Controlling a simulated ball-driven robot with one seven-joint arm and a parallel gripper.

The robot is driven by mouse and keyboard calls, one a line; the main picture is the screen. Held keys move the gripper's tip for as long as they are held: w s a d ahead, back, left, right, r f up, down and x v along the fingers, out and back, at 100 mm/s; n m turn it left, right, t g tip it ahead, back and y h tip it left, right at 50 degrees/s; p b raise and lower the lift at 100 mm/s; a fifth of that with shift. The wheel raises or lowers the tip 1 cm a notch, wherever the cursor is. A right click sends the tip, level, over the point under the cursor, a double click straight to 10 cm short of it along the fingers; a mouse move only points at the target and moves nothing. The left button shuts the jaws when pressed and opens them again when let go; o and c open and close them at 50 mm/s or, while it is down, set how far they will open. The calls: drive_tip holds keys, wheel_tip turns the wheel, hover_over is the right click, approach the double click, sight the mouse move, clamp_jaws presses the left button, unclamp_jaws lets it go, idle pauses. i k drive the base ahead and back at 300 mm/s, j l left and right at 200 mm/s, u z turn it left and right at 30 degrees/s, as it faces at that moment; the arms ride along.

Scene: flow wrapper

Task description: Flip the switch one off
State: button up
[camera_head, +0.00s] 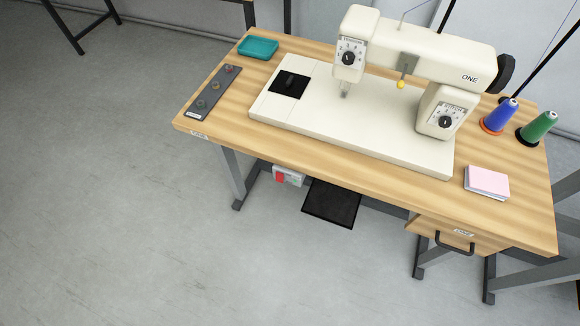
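A small pale box with a red part (287,176) hangs under the front edge of the wooden table and looks like the switch. Its label and its on or off position are too small to tell. The table's front edge is just above it. A cream sewing machine marked ONE (420,54) stands on the table (340,168). My gripper is not in view.
A black foot pedal (333,203) is on the floor right of the box. A drawer (455,235) with a dark handle is under the table's right part. Table legs flank the box. The grey floor (110,200) at left and front is clear.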

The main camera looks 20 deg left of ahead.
sight(279, 176)
drive_tip(key=j+u, duration=0.2)
drive_tip(key=u, duration=0.2)
drive_tip(key=j+u, duration=0.2)
drive_tip(key=u, duration=0.15)
drive_tip(key=i+j+u, duration=0.15)
drive_tip(key=u, duration=0.25)
